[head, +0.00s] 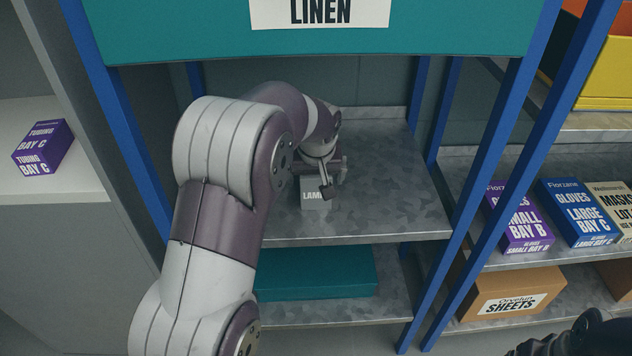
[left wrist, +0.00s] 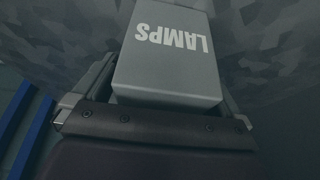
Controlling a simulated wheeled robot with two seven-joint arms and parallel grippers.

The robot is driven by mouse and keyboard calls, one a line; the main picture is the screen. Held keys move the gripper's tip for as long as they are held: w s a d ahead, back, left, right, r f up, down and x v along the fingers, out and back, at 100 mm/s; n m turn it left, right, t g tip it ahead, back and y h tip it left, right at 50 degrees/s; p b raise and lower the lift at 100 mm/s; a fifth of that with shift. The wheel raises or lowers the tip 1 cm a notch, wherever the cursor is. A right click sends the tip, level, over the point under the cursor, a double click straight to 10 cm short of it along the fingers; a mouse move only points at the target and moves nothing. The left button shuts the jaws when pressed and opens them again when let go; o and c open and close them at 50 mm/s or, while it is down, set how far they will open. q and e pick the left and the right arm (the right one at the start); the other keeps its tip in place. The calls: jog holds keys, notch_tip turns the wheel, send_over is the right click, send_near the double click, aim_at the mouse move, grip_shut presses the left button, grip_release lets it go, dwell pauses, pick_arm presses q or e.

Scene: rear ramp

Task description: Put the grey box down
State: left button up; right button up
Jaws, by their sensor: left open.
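The grey box (head: 315,198), with white lettering that begins "LAM", rests on the middle metal shelf (head: 390,215) below the LINEN sign. In the left wrist view the grey box (left wrist: 170,65) reads LAMPS and lies between the fingers. My left gripper (head: 334,180) is open around the box, and its arm hides part of the shelf. In the left wrist view my left gripper (left wrist: 165,88) has a finger at each side of the box. A dark part at the bottom right edge seems to be my right gripper (head: 570,338); its jaws cannot be made out.
Blue posts (head: 465,190) frame the shelf, and a teal panel (head: 220,35) hangs above it. A teal box (head: 315,272) lies on the lower shelf. Glove boxes (head: 575,212) and a SHEETS carton (head: 510,293) stand at right. The middle shelf is clear right of the grey box.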

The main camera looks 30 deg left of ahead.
pick_arm(q)
jog(key=p+v, duration=0.2)
jog(key=v, duration=0.3)
jog(key=shift+r, duration=0.45)
jog(key=s+d+f+m+g+h, duration=0.1)
jog(key=s+d+f+m, duration=0.2)
jog(key=s, duration=0.6)
jog(key=s+d+f+m+g+h, duration=0.1)
jog(key=s+d+f+m, duration=0.2)
jog(key=s+d+f, duration=0.3)
jog(key=s+d, duration=0.2)
jog(key=s, duration=0.1)
jog(key=shift+s+f+m, duration=0.2)
jog(key=shift+f+m, duration=0.05)
jog(key=shift+m, duration=0.05)
